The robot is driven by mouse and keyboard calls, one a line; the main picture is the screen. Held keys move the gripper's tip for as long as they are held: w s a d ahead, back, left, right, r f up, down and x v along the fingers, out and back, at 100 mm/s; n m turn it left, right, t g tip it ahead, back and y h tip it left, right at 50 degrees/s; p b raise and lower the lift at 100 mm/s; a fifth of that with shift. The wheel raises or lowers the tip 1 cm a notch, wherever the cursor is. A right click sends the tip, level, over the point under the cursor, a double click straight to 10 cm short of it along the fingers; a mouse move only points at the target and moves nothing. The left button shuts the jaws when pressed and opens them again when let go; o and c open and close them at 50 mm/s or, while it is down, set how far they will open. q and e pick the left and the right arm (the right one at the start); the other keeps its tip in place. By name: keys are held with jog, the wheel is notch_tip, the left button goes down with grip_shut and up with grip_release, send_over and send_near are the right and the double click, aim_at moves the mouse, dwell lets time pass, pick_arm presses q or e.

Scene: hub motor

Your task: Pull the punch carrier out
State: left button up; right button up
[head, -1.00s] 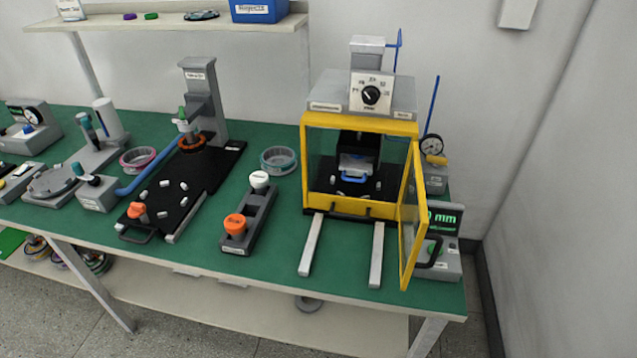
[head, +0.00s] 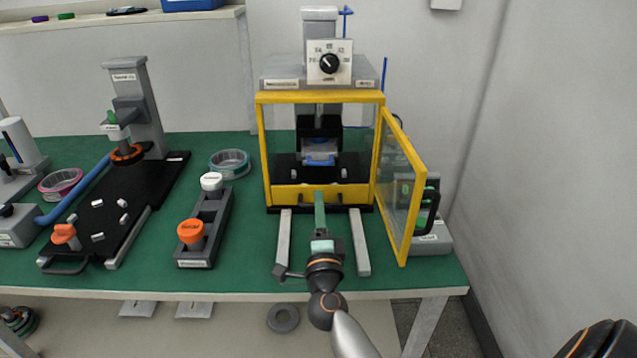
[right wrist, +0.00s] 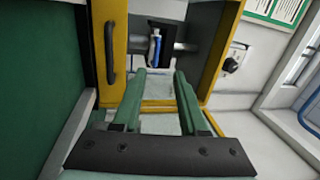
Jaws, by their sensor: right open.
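The press (head: 320,73) has a yellow frame, and its door (head: 402,190) stands swung open to the right. Inside is a grey block with a blue handle (head: 319,160), which I take for the punch carrier; the blue handle also shows in the right wrist view (right wrist: 155,46). My right gripper (head: 320,196) is in front of the yellow lower bar, its fingers pointing into the press. In the right wrist view its green fingers (right wrist: 158,78) are apart with nothing between them; the blue handle lies beyond the tips.
Two pale rails (head: 283,240) run toward the bench's front edge, with my right wrist between them. A dark stand with white and orange knobs (head: 191,232) is to the left. A black handle (right wrist: 110,52) sits on the yellow bar.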

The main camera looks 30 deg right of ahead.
jog(key=d+m, duration=0.1)
jog(key=b, duration=0.1)
send_near(319, 149)
jog(key=shift+w+d+r+h, duration=0.15)
jog(key=shift+w+d+r, duration=0.1)
jog(key=shift+w, duration=0.3)
jog(key=shift+w+d+r+h, duration=0.15)
jog(key=shift+w+d, duration=0.1)
jog(key=shift+w, duration=0.35)
jog(key=shift+c, duration=0.3)
grip_shut()
dwell(0.4)
